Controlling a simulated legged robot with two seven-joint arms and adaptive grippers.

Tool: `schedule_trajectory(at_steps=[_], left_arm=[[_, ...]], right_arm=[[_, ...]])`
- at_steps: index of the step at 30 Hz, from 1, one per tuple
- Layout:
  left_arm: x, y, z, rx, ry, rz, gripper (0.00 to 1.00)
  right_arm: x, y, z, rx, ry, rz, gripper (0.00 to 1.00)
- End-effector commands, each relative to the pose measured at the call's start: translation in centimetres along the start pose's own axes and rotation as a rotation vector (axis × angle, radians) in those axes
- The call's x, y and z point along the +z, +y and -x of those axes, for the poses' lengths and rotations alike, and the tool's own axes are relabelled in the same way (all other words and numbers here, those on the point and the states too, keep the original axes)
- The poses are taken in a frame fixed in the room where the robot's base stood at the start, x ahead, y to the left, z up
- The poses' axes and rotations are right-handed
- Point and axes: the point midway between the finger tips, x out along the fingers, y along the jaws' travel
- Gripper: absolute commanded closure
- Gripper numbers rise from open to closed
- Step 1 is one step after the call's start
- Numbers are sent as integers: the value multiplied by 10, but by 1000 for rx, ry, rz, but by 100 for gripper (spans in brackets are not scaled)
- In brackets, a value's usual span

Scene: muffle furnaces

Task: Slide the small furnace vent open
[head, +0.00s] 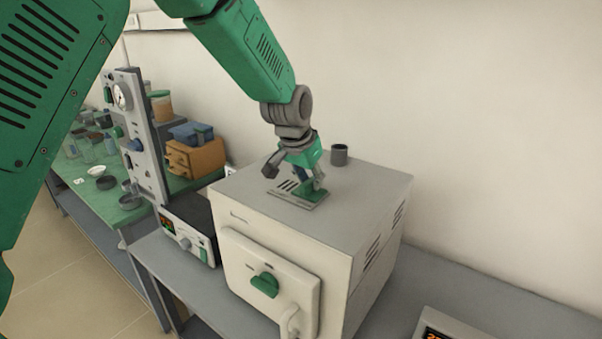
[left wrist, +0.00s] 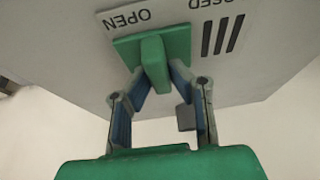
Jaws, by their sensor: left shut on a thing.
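The small furnace (head: 290,235) is a pale box with a grey top. Its vent is a flat plate (head: 283,195) on that top, with a green slider (head: 316,196). In the left wrist view, the green slider (left wrist: 124,49) has a raised tab (left wrist: 153,62) and sits beside the upside-down word OPEN. Several dark slots (left wrist: 222,36) show uncovered beside it, near a partly cut-off label ending in "OSED". My left gripper (head: 308,180) reaches down from above; in the left wrist view its fingers (left wrist: 158,82) are closed around the tab. My right gripper is out of view.
A dark cylinder (head: 339,154) stands on the furnace top behind the gripper. A grey instrument (head: 190,228) is left of the furnace. A green bench (head: 95,190) with jars and dishes lies further left. Another display unit (head: 450,325) sits at lower right.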

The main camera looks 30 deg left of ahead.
Motion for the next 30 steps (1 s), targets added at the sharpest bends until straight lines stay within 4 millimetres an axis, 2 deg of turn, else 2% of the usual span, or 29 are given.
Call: schedule_trajectory(at_steps=[1,5,6,7,23,26,30], left_arm=[[8,6,-5,13,-21,-1,100],[8,7,-6,16,-22,-1,100],[8,7,-6,16,-23,-2,70],[8,6,-6,15,-22,-2,64],[3,4,0,11,-8,-1,64],[2,4,11,11,-6,-1,64],[2,4,38,11,-4,-2,64]], right_arm=[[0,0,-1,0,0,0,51],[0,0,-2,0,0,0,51],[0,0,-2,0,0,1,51],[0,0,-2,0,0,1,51],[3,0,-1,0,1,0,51],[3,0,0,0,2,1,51],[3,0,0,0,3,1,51]])
